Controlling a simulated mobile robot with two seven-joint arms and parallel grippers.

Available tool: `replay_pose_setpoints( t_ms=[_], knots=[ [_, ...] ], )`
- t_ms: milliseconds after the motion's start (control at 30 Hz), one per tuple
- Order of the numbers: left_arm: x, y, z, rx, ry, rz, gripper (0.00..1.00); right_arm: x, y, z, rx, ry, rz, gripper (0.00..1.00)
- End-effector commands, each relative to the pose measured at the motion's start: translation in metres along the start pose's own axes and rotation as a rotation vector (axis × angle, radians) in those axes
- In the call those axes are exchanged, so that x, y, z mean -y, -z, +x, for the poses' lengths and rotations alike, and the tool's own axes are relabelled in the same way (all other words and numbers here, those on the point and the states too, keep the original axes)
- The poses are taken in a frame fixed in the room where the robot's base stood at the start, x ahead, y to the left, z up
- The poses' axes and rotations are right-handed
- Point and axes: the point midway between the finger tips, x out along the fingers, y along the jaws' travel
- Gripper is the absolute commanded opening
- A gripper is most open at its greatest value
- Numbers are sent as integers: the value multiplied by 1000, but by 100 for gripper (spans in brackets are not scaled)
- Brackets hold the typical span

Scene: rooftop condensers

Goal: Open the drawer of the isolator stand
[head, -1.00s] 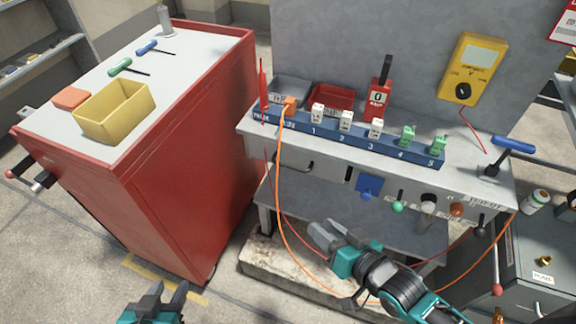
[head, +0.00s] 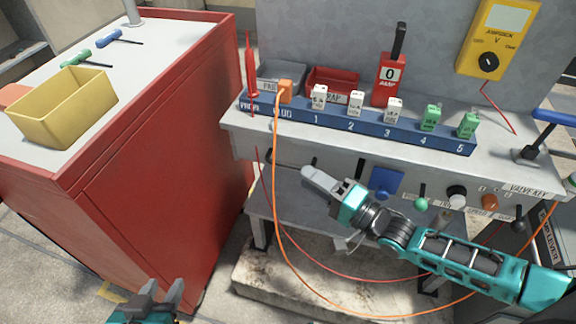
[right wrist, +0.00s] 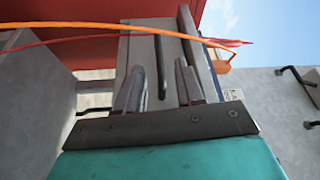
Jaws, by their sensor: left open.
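The isolator stand (head: 345,165) is a grey bench with a front panel below its top. Its drawer front (right wrist: 143,65) is a light grey panel with a dark bar handle (right wrist: 162,68). In the head view the drawer handle (head: 284,164) is partly behind the gripper. My right gripper (head: 313,168) is in front of the drawer. In the right wrist view its fingers (right wrist: 158,88) are apart, with the handle appearing between them; I cannot tell whether they reach it. The drawer looks closed. My left gripper (head: 163,292) is open and empty at the bottom edge.
An orange cable (head: 275,200) and a red wire (head: 325,270) hang in front of the stand near my right arm. A red cabinet (head: 165,165) stands to the left. Knobs, a blue part (head: 387,183) and levers line the front panel to the right.

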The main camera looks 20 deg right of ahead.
Motion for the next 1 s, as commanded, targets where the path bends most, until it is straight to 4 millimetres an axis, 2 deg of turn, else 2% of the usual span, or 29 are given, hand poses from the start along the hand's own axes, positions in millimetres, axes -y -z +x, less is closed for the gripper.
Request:
replay_pose_setpoints(
  t_ms=[33,200,400,767,1000],
  knots=[
    [0,-4,2,1,0,0,43,-1,0,13,-1,5,-1,37],
    [0,-8,5,2,1,-1,43,-1,0,43,-1,3,-2,37],
    [0,-10,7,1,2,-7,43,-1,0,63,0,-1,-2,37],
    [-1,-10,8,-1,3,-12,43,-1,0,68,0,-2,-2,37],
    [0,-8,8,-4,3,-10,43,-1,0,67,0,-2,-2,14]
  ],
)
